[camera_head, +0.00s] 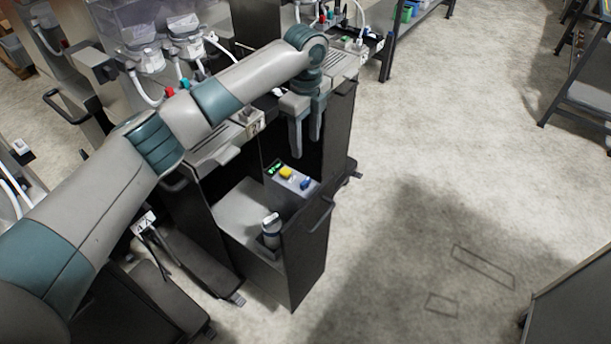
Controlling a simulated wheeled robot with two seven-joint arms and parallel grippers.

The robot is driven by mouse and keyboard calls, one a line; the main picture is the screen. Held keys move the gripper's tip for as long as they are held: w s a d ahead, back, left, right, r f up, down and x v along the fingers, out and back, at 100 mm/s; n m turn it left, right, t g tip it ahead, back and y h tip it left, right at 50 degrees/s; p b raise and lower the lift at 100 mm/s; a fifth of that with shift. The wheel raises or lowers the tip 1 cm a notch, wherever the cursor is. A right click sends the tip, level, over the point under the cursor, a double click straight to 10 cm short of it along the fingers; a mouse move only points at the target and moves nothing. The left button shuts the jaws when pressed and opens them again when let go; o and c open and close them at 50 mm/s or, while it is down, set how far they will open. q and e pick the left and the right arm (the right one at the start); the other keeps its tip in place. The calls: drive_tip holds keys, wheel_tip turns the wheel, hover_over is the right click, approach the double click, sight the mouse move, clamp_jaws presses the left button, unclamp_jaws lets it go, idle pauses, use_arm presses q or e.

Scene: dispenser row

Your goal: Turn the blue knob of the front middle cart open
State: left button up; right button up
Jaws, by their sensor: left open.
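My left arm comes in from the left and reaches across the row of dispenser carts. My left gripper (306,146) is open and empty, fingers pointing down over an open dark cart compartment (310,240). Below it, inside, a small grey panel carries green, yellow and blue pieces; the blue piece (306,184) is at its right end. A red knob (170,92) and a teal-blue knob (186,84) show under clear jars behind my arm. My arm hides part of the cart tops, and I cannot tell which blue part is the front middle cart's knob. My right gripper is not in view.
White tubes and jars (186,40) crowd the back. A dark shelf (405,30) stands at the back right. The floor (450,170) to the right is clear.

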sight(305, 181)
use_arm(q)
wheel_tip(305, 181, down, 15)
drive_tip(key=p, duration=0.3)
drive_tip(key=shift+r, duration=0.1)
drive_tip(key=shift+c, duration=0.5)
drive_tip(key=c, duration=0.9)
